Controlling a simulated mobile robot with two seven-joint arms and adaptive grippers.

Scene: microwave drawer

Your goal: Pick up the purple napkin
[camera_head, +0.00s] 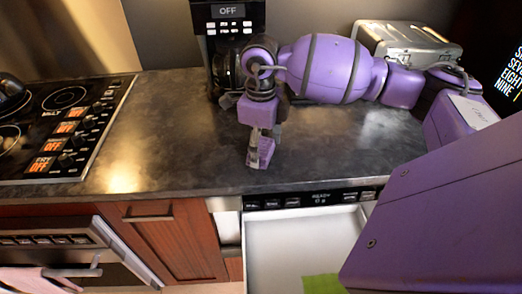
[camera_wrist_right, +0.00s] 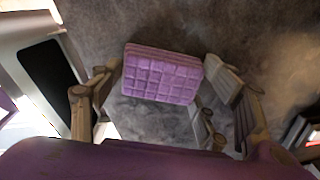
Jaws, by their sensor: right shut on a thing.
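The purple napkin (camera_wrist_right: 162,76) is a folded, quilted-looking stack between the two fingers of my right gripper (camera_wrist_right: 164,70) in the right wrist view. One fingertip meets its left edge and the other its right edge. In the head view, my right arm comes in from the right, and the right gripper (camera_head: 263,135) points down over the grey counter. The napkin (camera_head: 263,155) shows there at the fingertips, partly covered by them. I cannot tell whether its lower edge touches the counter. My left gripper is out of view.
An open white drawer (camera_head: 272,250) below the counter (camera_head: 190,130) holds a green item (camera_head: 322,284). A black coffee machine (camera_head: 228,25) stands behind the gripper, and a silver metal box (camera_head: 405,42) at the back right. A stove (camera_head: 60,120) is at left. The counter's left-middle is clear.

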